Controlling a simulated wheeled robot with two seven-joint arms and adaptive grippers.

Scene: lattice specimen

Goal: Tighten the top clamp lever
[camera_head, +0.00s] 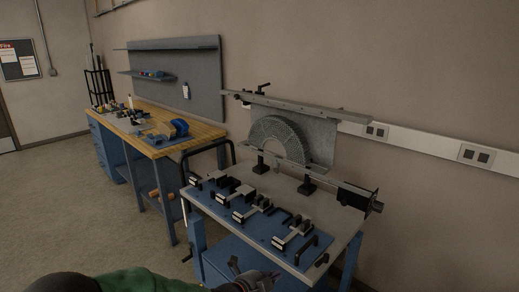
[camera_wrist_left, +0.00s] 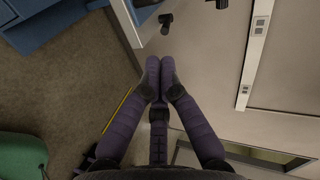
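A grey arch-shaped lattice specimen (camera_head: 279,139) stands against a grey plate, between an upper rail (camera_head: 310,109) and a lower rail (camera_head: 285,173) at the back of the workbench. A small black lever (camera_head: 264,87) stands up near the left end of the upper rail; whether it is tight cannot be told. My left gripper (camera_head: 262,277) is low at the bottom edge of the head view, in front of the bench and well away from that lever. In the left wrist view its purple fingers (camera_wrist_left: 160,72) meet at the tips, with nothing seen between them. My right gripper is not in view.
A blue plate (camera_head: 226,204) with several black and silver clamps covers the bench front. A black block (camera_head: 357,196) sits at the lower rail's right end. A wooden-topped bench (camera_head: 150,128) with tools stands left. Open floor (camera_head: 70,200) lies at left.

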